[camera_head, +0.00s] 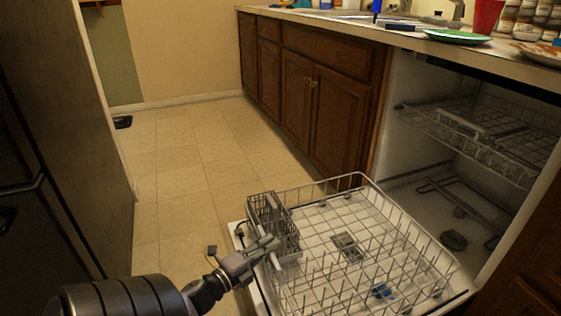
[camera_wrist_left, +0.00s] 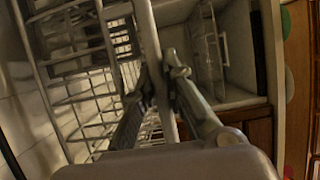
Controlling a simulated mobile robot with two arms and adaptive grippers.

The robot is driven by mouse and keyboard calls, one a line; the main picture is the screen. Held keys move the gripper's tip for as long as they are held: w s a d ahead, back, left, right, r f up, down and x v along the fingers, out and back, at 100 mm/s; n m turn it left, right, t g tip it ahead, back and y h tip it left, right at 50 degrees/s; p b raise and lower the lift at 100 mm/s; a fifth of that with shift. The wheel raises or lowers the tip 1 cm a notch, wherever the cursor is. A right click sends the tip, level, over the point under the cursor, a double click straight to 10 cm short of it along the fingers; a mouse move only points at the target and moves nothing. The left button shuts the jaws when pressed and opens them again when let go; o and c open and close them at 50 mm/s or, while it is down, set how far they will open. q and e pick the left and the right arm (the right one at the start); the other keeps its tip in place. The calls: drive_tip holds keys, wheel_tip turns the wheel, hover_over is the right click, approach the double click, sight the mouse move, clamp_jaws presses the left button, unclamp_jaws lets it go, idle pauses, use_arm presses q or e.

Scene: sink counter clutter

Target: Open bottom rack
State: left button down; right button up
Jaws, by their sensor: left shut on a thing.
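The dishwasher's bottom rack (camera_head: 400,222) is a white wire basket standing out over the lowered door (camera_head: 236,228). A grey cutlery basket (camera_head: 268,212) sits at its left end. My left gripper (camera_head: 268,250) is at the rack's near left end, beside the cutlery basket. In the left wrist view its two fingers (camera_wrist_left: 168,88) are shut on a light rail of the rack (camera_wrist_left: 148,40). The rack's wires (camera_wrist_left: 85,70) show behind the fingers. My right gripper is not seen.
The upper rack (camera_head: 490,135) is inside the dishwasher. Brown cabinets (camera_head: 310,95) stand behind the open door. The counter above holds a green plate (camera_head: 457,36) and a red cup (camera_head: 486,15). A dark appliance (camera_head: 60,130) stands at left. Tiled floor (camera_head: 190,150) between is clear.

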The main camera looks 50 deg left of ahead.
use_arm(q)
drive_tip(key=shift+s+f, duration=0.2)
drive_tip(key=shift+s, duration=0.05)
drive_tip(key=c, duration=2.1)
unclamp_jaws()
drive_tip(key=shift+c, duration=0.2)
drive_tip(key=shift+o, duration=1.1)
drive_tip(key=shift+s+r, duration=0.1)
drive_tip(key=shift+s, duration=0.1)
drive_tip(key=shift+a, duration=0.1)
drive_tip(key=shift+w, duration=0.1)
drive_tip(key=s, duration=1.2)
drive_tip(key=shift+d, duration=0.4)
